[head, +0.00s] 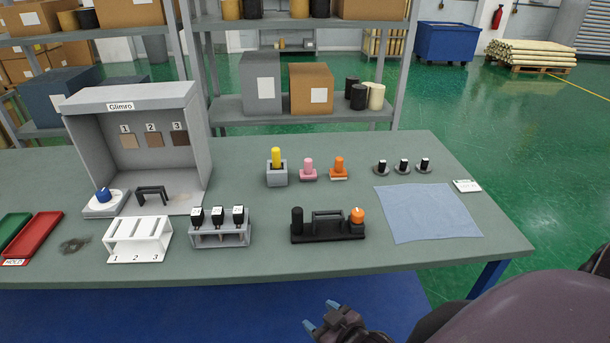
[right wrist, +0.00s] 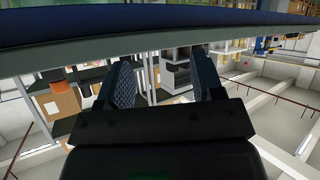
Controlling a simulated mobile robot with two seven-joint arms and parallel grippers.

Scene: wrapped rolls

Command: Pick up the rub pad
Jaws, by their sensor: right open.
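A small dark, fuzzy, flat pad (head: 75,244) lies on the green-grey table (head: 330,262) at the left, between the red tray and the white numbered rack. It looks most like the rub pad, but I cannot be sure. My right gripper (head: 321,316) is low in the head view, in front of the table's near edge and far to the right of the pad. Its blue-tipped fingers are apart and empty. In the right wrist view the open fingers (right wrist: 162,78) have nothing between them. My left gripper is not in view.
Beside the pad are a red tray (head: 39,236) and a white rack (head: 138,240). A grey booth (head: 195,125) stands behind. A rack of black-topped bottles (head: 219,238), a black handled holder (head: 328,236) and a blue cloth (head: 428,213) lie to the right.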

